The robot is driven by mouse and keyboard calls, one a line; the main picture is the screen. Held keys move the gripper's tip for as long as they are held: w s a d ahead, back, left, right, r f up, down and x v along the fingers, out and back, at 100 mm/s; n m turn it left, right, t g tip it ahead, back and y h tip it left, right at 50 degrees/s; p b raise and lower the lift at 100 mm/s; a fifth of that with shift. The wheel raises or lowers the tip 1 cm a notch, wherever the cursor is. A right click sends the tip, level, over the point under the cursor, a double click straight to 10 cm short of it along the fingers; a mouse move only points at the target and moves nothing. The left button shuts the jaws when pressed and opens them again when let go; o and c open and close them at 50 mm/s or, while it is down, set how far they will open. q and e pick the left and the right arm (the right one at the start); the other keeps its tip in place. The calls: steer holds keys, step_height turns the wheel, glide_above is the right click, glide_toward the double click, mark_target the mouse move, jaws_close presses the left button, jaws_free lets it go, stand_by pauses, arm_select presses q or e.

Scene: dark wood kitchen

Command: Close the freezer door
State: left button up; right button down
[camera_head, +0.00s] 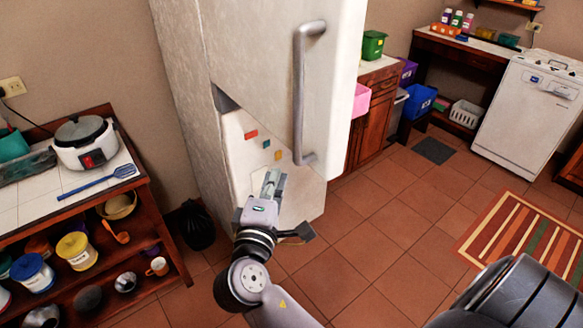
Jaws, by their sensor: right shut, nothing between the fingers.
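A tall white fridge-freezer (180,90) stands at the centre of the head view. Its upper door (250,50), with a long vertical grey handle (299,90), juts out past the lower front and looks ajar. A dark gap shows under its left part. The lower white front (240,140) carries several small coloured magnets. I cannot tell from this view which one is the freezer door. My right gripper (272,180) is shut and empty, in front of the lower front, below and left of the handle's lower end. I cannot tell whether it touches the front. My left gripper is not in view.
A counter with a green bin (373,45) and a white dishwasher (530,110) are at right. The tiled floor between fridge and striped rug (525,240) is clear.

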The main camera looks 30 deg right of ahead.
steer(key=shift+w+d, duration=0.25)
steer(key=shift+d, duration=1)
steer(key=shift+w+d, duration=0.25)
steer(key=shift+d, duration=0.95)
